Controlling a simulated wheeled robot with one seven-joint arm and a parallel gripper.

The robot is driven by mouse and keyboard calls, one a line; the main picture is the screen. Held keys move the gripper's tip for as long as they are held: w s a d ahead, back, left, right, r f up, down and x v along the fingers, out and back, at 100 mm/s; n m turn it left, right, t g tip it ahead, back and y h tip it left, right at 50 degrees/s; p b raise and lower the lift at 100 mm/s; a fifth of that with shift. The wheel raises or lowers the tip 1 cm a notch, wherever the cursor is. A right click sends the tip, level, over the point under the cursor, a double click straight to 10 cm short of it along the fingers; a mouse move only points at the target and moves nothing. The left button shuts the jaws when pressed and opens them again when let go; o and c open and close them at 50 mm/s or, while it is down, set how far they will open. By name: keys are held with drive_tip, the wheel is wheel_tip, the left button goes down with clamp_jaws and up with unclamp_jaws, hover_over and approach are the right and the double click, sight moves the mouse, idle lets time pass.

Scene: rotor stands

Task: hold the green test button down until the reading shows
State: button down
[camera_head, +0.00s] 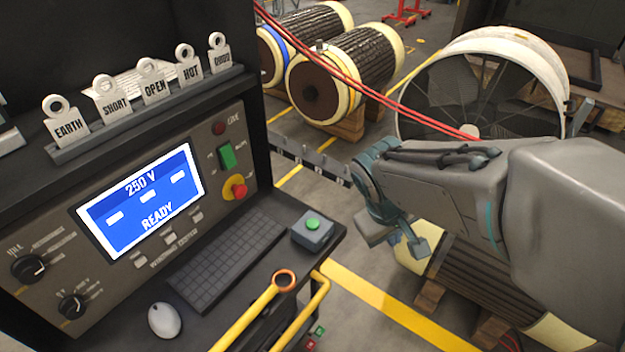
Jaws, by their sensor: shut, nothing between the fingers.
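The green test button (313,223) sits on top of a small grey box (314,236) at the right end of the console's shelf. The screen (142,200) is blue and reads "250 V" and "READY", with several white dashes and no number between them. My gripper (392,240) is to the right of the button box, apart from it and over the floor beside the shelf. It is shut and empty. Part of its fingers is hard to make out against the arm.
A keyboard (226,262) and a white mouse (164,320) lie left of the button box. A yellow pole with an orange ring (285,280) and a yellow rail (312,305) are in front of it. A red emergency knob (238,191) is on the panel. Red cables (345,75) cross behind my arm.

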drive_tip(key=w+a+r+n+t+h+p, duration=0.25)
drive_tip(key=w+a+n+p, duration=0.25)
drive_tip(key=w+n, duration=0.3)
drive_tip(key=n+t+p, duration=0.3)
drive_tip(key=n, duration=0.5)
hover_over(315, 218)
drive_tip(key=s+a, duration=0.1)
drive_tip(key=s, duration=0.2)
wheel_tip(315, 218, down, 3)
drive_tip(key=shift+w+a+y, duration=0.2)
drive_tip(key=shift+w+y, duration=0.05)
drive_tip(key=shift+y, duration=0.1)
wheel_tip(315, 218, down, 8)
drive_tip(key=b, duration=0.5)
drive_tip(key=shift+r+b, duration=0.2)
drive_tip(key=shift+b, duration=0.1)
drive_tip(key=shift+f+b, duration=0.6)
drive_tip(key=shift+b, duration=0.1)
drive_tip(key=shift+f, duration=0.1)
drive_tip(key=shift+f+b, duration=0.3)
drive_tip(key=shift+b, duration=0.4)
drive_tip(key=shift+f+b, duration=0.4)
drive_tip(key=shift+b, duration=0.05)
idle(1.9)
